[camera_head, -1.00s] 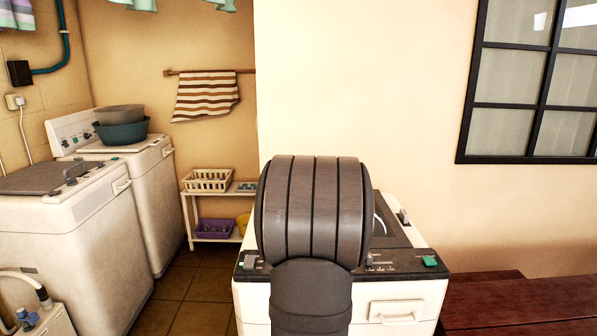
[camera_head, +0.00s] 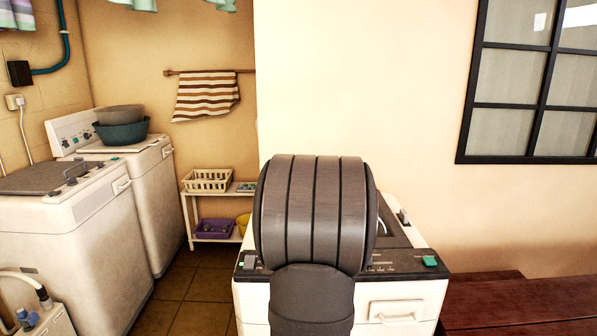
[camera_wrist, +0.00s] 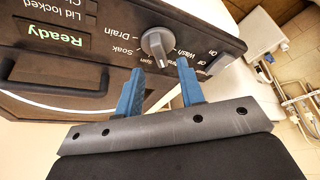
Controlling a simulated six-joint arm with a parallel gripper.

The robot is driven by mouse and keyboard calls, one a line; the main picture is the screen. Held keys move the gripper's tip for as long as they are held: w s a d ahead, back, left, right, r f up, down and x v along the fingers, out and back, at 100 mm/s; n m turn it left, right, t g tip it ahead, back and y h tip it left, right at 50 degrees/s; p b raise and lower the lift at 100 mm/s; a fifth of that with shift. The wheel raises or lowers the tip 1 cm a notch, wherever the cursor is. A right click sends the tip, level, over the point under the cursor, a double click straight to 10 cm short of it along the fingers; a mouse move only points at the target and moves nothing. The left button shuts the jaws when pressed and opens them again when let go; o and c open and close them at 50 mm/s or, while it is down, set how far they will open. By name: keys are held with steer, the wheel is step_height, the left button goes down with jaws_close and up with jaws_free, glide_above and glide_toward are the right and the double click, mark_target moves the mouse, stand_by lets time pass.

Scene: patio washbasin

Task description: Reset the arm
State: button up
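In the wrist view my gripper (camera_wrist: 160,70) has two blue fingers set apart with a gap between them, and nothing is held. A grey round knob (camera_wrist: 155,45) on a dark control panel (camera_wrist: 115,50) lies just beyond the fingertips, in line with the gap. I cannot tell how far it is from them. In the head view my dark arm stands in front of a white washing machine (camera_head: 400,310) and hides my gripper.
The panel has a lit "Ready" display (camera_wrist: 55,34) and a dark handle (camera_wrist: 50,95). Two more white machines (camera_head: 75,230) stand at left, one bearing basins (camera_head: 122,132). A shelf (camera_head: 215,192) holds baskets. A dark red wooden bench (camera_head: 530,305) is at right.

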steer(key=v, duration=1.4)
steer(key=x, duration=1.8)
steer(key=shift+f, duration=0.15)
steer(key=m+h, duration=0.1)
steer(key=m, duration=0.2)
steer(key=shift+a+m+t, duration=0.1)
steer(key=shift+m+t, duration=0.2)
steer(key=shift+t, duration=0.1)
steer(key=shift+a+m+h, duration=0.1)
steer(key=shift+m+h, duration=0.8)
steer(key=shift+m, duration=1.2)
steer(key=v, duration=1.1)
steer(key=shift+s, duration=0.15)
